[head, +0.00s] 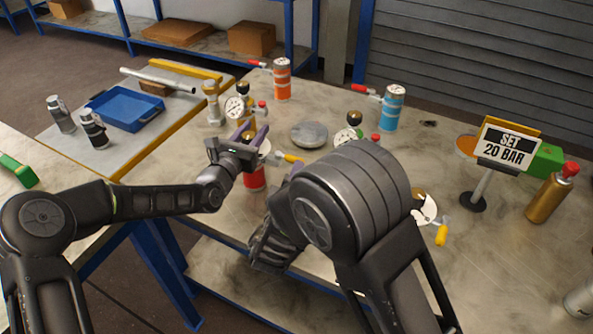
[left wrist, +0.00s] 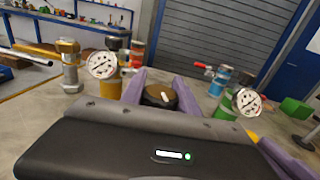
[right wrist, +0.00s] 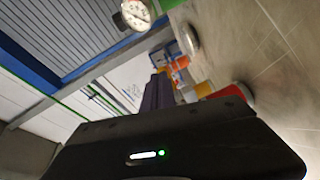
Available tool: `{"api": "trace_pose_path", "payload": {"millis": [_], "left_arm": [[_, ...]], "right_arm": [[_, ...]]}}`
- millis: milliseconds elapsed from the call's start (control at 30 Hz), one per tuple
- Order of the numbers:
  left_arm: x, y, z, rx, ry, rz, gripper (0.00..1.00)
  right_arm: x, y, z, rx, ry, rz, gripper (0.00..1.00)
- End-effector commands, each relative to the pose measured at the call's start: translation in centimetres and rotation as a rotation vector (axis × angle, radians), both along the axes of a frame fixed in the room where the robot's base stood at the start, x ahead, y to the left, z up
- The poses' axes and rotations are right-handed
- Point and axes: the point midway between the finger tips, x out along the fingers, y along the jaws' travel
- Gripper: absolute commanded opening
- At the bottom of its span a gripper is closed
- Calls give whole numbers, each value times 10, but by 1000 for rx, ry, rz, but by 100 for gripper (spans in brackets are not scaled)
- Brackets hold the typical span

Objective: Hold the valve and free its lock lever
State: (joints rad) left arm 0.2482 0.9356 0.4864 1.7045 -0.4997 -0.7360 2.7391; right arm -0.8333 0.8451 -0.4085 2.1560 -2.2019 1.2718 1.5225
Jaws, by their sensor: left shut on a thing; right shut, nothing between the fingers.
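My left gripper (head: 251,132) is shut on the valve, a red-bodied vessel (head: 255,180) standing at the table's near edge. In the left wrist view its purple fingers lie on both sides of a dark round cap (left wrist: 160,96) with a pale mark. A yellow-tipped lever (head: 291,158) sticks out to the right of the valve. My right gripper (right wrist: 157,93) is shut and empty. In the head view it is mostly hidden behind my right arm, close to the lever; I cannot tell whether it touches it. A red body (right wrist: 236,92) shows beside it in the right wrist view.
Gauged vessels stand behind, one with a gauge (head: 235,108) and a green one (left wrist: 226,108). Orange (head: 282,80) and blue (head: 392,110) vessels have red levers. A grey disc (head: 309,134) lies mid-table. A "SET 20 BAR" sign (head: 507,146) stands right, near a gold bottle (head: 549,198).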

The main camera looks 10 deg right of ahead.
Motion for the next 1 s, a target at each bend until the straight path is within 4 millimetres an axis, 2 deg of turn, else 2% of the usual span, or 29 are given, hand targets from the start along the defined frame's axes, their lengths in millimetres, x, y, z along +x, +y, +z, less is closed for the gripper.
{"api": "trace_pose_path", "payload": {"millis": [267,733,1000], "left_arm": [[0,1,0,1,0,1,0],[0,0,0,0,0,1,0],[0,0,0,0,-1,0,0]], "right_arm": [[-10,-7,1,0,1,-2,0],[-77,-47,7,-2,1,2,0],[-85,-53,8,1,0,0,0]]}}
